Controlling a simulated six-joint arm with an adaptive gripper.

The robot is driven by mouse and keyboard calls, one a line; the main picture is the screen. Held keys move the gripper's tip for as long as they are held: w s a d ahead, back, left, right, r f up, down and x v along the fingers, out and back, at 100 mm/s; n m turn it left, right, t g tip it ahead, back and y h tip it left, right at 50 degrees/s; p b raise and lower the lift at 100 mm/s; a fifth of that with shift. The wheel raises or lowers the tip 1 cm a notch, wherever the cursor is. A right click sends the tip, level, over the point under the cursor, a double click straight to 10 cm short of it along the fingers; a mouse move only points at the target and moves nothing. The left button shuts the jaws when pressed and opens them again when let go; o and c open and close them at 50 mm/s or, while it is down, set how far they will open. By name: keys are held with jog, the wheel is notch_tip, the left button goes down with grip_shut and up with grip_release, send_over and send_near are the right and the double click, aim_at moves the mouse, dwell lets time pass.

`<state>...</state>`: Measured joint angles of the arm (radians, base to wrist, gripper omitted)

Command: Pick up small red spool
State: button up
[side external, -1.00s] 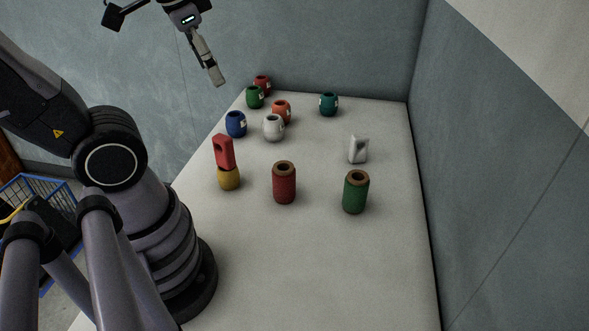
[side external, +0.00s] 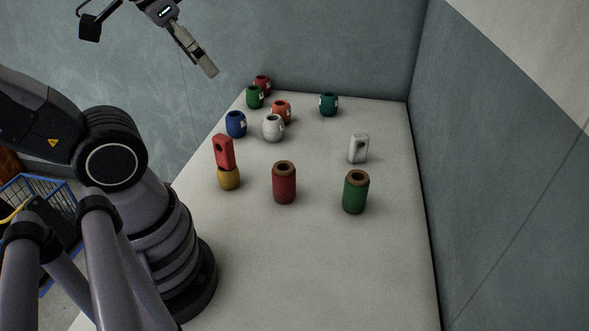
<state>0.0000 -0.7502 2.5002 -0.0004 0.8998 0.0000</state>
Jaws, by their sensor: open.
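A small red spool (side external: 262,82) with a pale label stands upright at the far left corner of the white table, partly hidden behind a small green spool (side external: 255,98). A larger red spool (side external: 284,185) with a brown top stands upright near the table's middle. My gripper (side external: 210,71) hangs in the air to the left of the small red spool and above the table's level, apart from everything. Its fingers are open and point down to the right, seen edge-on, and nothing shows between them.
Nearby stand small orange (side external: 281,111), blue (side external: 236,124), white (side external: 273,128) and teal (side external: 328,104) spools. A red block (side external: 223,152) rests on a yellow spool (side external: 229,179). A white block (side external: 358,149) and large green spool (side external: 355,193) stand right. The table's front is clear; walls border its back and right.

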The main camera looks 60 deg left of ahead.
jog(key=o, duration=0.6)
jog(key=m+g, duration=0.1)
jog(key=g, duration=0.3)
send_over(284, 179)
jog(key=s, duration=0.2)
notch_tip(284, 179, down, 12)
jog(key=shift+m+g, duration=0.4)
jog(key=shift+g, duration=0.4)
jog(key=shift+w+a+f, duration=0.4)
jog(key=shift+w+f, duration=0.2)
jog(key=shift+f, duration=3.55)
jog(key=shift+w+a+f, duration=0.45)
jog(key=shift+w+f, duration=0.15)
jog(key=shift+f, duration=3.5)
jog(key=shift+w+a+f, duration=0.4)
jog(key=shift+w+f, duration=0.2)
jog(key=shift+f, duration=3.55)
